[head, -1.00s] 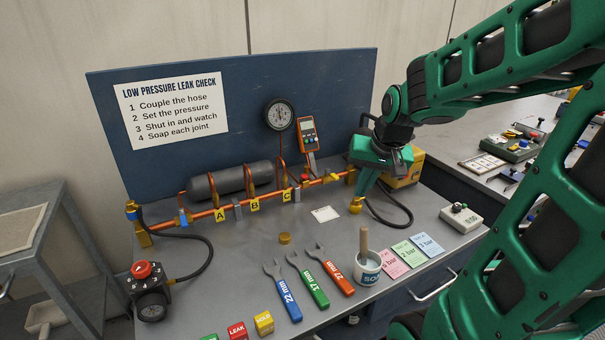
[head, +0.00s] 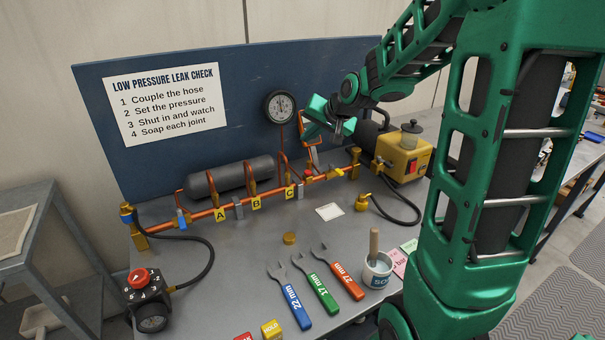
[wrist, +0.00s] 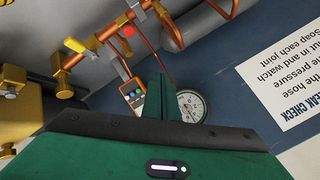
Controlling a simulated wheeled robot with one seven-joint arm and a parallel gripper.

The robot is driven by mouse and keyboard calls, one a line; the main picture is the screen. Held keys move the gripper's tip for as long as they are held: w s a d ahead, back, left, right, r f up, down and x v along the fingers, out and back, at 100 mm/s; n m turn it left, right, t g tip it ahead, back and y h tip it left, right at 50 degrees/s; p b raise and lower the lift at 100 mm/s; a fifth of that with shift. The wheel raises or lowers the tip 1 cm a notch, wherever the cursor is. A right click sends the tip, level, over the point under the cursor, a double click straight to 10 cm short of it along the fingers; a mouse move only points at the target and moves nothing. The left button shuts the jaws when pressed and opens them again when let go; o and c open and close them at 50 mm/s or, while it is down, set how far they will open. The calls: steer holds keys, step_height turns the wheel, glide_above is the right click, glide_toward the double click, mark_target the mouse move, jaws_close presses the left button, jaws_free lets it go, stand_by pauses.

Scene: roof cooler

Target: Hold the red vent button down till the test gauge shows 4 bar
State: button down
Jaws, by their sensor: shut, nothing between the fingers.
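The red vent button (head: 308,173) sits on the copper pipe run, right of tag C. It also shows in the wrist view (wrist: 128,31). A round dial gauge (head: 280,107) hangs on the blue panel and appears beyond my fingers in the wrist view (wrist: 193,105); its reading is too small to tell. An orange handheld meter (wrist: 132,95) stands below and beside it, mostly hidden behind my gripper in the head view. My gripper (head: 316,107) is shut and empty, in front of the panel, above the button and apart from it. Its fingers (wrist: 158,85) are together.
A yellow pump unit (head: 403,158) with a black hose stands right of the pipe. A red-knobbed regulator (head: 140,278) is at the left. Several wrenches (head: 322,285) and a soap pot (head: 376,270) lie in front. A yellow-handled valve (head: 337,172) is right beside the button.

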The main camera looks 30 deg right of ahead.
steer(key=shift+d, duration=0.25)
glide_above(310, 175)
steer(key=shift+f, duration=4.45)
steer(key=shift+f, duration=0.1)
steer(key=shift+s+f, duration=0.1)
steer(key=shift+f, duration=0.15)
steer(key=shift+f, duration=0.55)
stand_by(2.3)
